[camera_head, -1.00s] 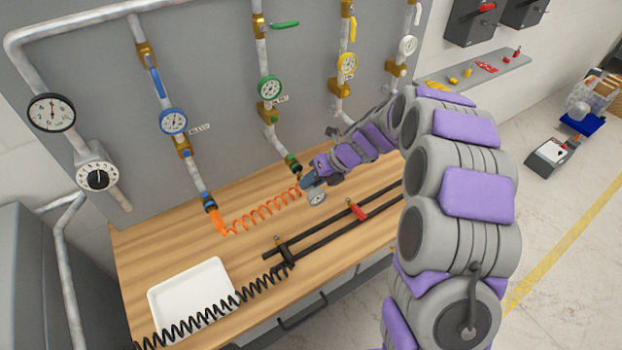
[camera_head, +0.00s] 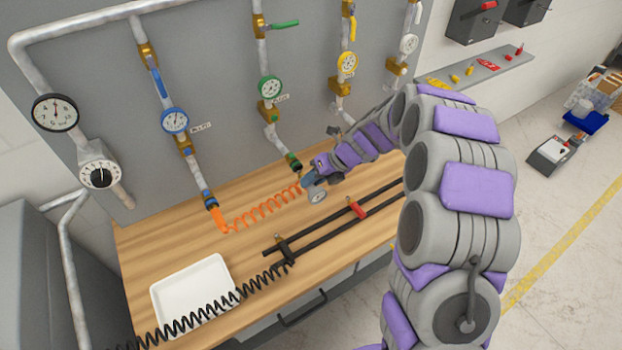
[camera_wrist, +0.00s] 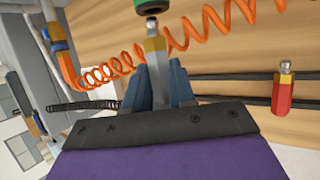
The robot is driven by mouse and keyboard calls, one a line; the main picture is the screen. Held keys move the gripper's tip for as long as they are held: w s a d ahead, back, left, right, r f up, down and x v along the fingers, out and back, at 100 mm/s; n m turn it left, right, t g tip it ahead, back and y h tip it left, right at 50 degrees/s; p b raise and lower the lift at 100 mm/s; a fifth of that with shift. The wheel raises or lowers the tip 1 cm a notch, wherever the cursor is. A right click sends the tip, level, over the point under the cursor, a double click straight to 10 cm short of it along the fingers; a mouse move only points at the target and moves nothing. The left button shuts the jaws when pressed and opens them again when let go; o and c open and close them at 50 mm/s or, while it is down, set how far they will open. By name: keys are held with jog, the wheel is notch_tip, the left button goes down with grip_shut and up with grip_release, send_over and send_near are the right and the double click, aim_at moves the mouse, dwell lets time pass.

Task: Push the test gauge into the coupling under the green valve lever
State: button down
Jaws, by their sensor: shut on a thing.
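My gripper (camera_head: 311,181) is shut on the test gauge (camera_head: 317,197), whose round dial hangs at its lower side over the bench. In the wrist view my gripper (camera_wrist: 153,95) has its blue-grey fingers around the gauge's stem (camera_wrist: 154,45), with a brass collar and silver tip pointing up. The green-ringed coupling (camera_head: 293,162) hangs at the foot of the pipe whose valve has the green lever (camera_head: 285,24). The coupling (camera_wrist: 153,6) also shows at the top of the wrist view, in line with the tip and very close; I cannot tell whether they touch.
A coiled orange hose (camera_head: 265,208) runs from the blue-ringed coupling (camera_head: 210,202) toward my gripper; its far end is unclear. Dark rails (camera_head: 330,228) with a red-handled piece (camera_head: 357,210) lie in front. A white tray (camera_head: 165,302) and black coiled hose (camera_head: 195,318) are at left.

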jog(key=shift+w+d+r+p, duration=0.1)
jog(key=shift+w+d+p, duration=0.2)
jog(key=shift+p, duration=0.45)
jog(key=shift+s+a+p, duration=0.1)
jog(key=shift+a+p, duration=0.05)
jog(key=shift+p, duration=0.65)
dwell(0.5)
jog(key=shift+w+a+p, duration=0.35)
jog(key=shift+w+p, duration=0.2)
jog(key=shift+p, duration=0.5)
dwell(0.4)
jog(key=shift+p, duration=0.75)
dwell(0.4)
jog(key=shift+w+a+p, duration=0.25)
jog(key=shift+w+p, duration=0.2)
jog(key=shift+p, duration=0.2)
dwell(0.5)
jog(key=c, duration=0.9)
grip_release()
jog(key=shift+o, duration=0.2)
